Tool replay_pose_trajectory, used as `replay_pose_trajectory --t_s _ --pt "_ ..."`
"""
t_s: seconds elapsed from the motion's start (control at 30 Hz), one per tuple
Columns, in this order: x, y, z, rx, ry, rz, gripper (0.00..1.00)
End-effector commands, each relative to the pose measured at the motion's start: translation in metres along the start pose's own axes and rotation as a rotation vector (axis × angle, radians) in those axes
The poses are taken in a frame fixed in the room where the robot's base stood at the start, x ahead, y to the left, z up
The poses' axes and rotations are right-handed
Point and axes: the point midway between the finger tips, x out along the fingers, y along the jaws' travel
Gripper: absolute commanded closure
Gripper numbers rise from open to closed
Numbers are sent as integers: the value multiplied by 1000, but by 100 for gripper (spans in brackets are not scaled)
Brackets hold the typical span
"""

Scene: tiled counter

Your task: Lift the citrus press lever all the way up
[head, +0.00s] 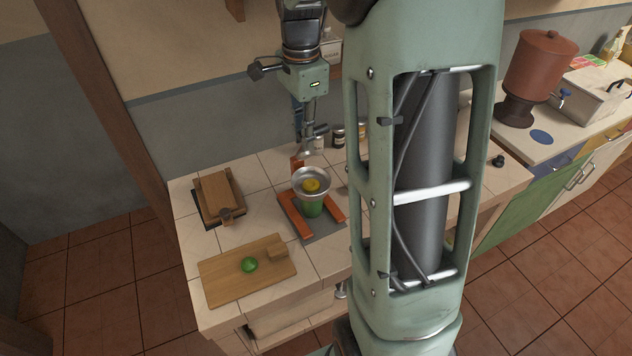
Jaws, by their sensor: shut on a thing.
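The citrus press (292,214) stands on the tiled counter, with an orange base and an orange upright at its back. A metal bowl (325,180) with a yellow citrus half (311,186) in it sits over a green cup (313,208). My gripper (306,147) points down behind and above the bowl, at the top of the orange upright. It is shut on the press lever there. The lever is small and mostly hidden by the fingers, so its exact angle is hard to tell.
A wooden cutting board (220,281) with a green citrus half (249,264) lies in front, left of the press. A wooden block on a dark base (214,197) sits at the left. Small jars (338,136) stand behind, near the wall. My column blocks the view at right.

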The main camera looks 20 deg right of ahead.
Motion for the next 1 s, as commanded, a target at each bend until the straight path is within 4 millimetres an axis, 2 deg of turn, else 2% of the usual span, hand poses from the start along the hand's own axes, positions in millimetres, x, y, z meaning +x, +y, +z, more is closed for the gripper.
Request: replay_pose_trajectory --t_s 0.27,0.7,1.0 --pt "1 -2 0 0 -1 0 97" --pt "-14 -38 0 -1 -1 1 97" --pt "-16 -43 0 0 -1 1 97"
